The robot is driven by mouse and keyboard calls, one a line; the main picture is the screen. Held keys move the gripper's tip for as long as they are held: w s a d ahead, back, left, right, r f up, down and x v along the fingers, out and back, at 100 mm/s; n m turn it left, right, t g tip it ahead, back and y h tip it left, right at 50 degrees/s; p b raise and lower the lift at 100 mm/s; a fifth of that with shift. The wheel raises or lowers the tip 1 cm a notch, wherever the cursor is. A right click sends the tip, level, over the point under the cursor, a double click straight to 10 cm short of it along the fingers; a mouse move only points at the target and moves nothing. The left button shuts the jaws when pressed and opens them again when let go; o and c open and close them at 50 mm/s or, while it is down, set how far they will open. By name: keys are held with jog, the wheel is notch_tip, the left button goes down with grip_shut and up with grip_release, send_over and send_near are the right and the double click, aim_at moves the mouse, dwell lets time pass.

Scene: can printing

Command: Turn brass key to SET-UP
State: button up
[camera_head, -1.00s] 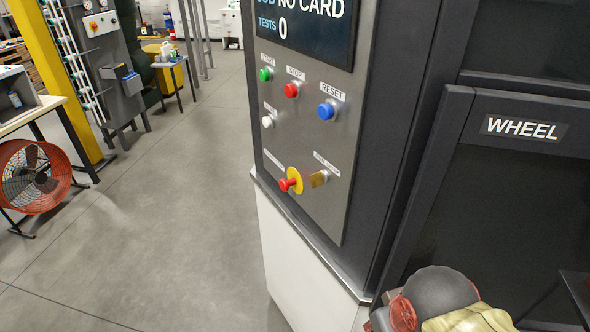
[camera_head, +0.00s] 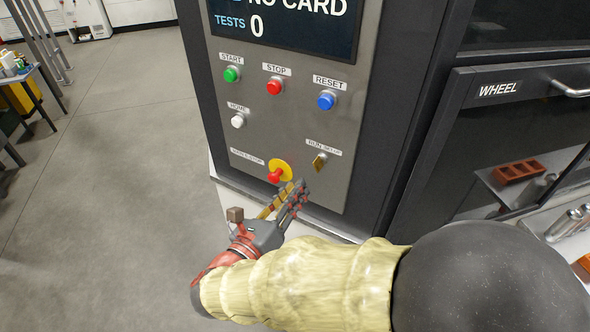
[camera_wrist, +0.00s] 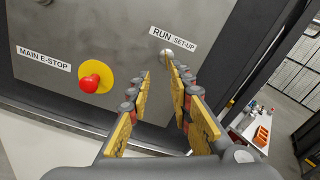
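The brass key (camera_head: 319,161) sits in the RUN SET-UP switch at the lower right of the grey control panel (camera_head: 262,140). In the wrist view the round silver switch (camera_wrist: 165,57) shows just beyond my fingertips, beside the RUN SET-UP label (camera_wrist: 173,38); I cannot make out the key's turn there. My gripper (camera_head: 293,190) is in front of the panel's lower edge, below and left of the key in the head view. In the wrist view my gripper (camera_wrist: 158,73) is open, its two yellow-padded fingers apart with nothing seen between them.
The red emergency-stop knob (camera_head: 276,175) on its yellow disc is left of the key, close to my fingers in the head view. Start, stop, reset and home buttons are above. The WHEEL door (camera_head: 500,90) is at right. Open floor (camera_head: 110,200) lies left.

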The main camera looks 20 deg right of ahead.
aim_at(320, 162)
jog(key=w+d+n, duration=0.1)
jog(key=w+d, duration=0.4)
jog(key=d, duration=0.1)
jog(key=shift+w+d+r, duration=0.15)
jog(key=shift+r, duration=0.2)
jog(key=shift+c, duration=1.3)
grip_shut()
